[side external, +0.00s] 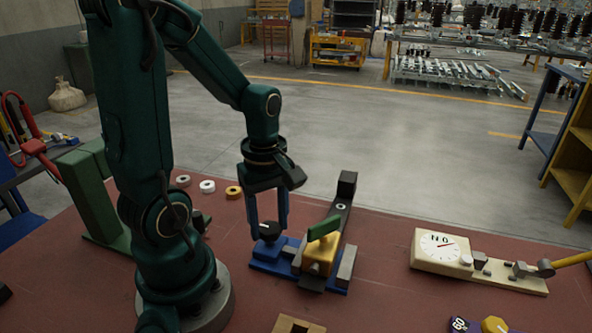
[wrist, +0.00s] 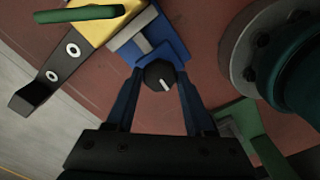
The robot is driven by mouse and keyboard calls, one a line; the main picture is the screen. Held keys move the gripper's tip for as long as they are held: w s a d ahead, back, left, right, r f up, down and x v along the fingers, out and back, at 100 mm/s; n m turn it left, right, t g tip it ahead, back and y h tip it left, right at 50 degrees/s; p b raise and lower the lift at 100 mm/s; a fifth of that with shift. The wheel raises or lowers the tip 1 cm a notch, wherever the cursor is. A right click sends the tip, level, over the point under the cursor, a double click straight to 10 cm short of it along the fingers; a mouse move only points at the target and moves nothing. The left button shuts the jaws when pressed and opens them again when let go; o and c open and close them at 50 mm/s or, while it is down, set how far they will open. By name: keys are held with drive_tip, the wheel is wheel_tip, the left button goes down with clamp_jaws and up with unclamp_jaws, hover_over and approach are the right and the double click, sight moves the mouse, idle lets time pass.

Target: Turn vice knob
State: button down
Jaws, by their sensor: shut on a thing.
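The vice knob is a round black knob with a white pointer line; it shows in the wrist view (wrist: 159,75) and in the side external view (side external: 270,230). It sits at the end of the blue vice (side external: 262,256), which shows in the wrist view (wrist: 172,45) too. My gripper (side external: 269,226) points down over the knob. Its two blue fingers are on either side of the knob in the wrist view (wrist: 158,84), shut on it. In the wrist view the pointer line runs down and slightly right.
Rings (side external: 207,186) lie behind. A dial box (side external: 437,250) stands at right. Red table (side external: 385,285) is bare between vice and dial box.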

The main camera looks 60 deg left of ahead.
sight(269, 227)
drive_tip(key=m, duration=1.1)
drive_tip(key=shift+m, duration=2)
drive_tip(key=shift+c, duration=1.3)
unclamp_jaws()
drive_tip(key=shift+r, duration=2.6)
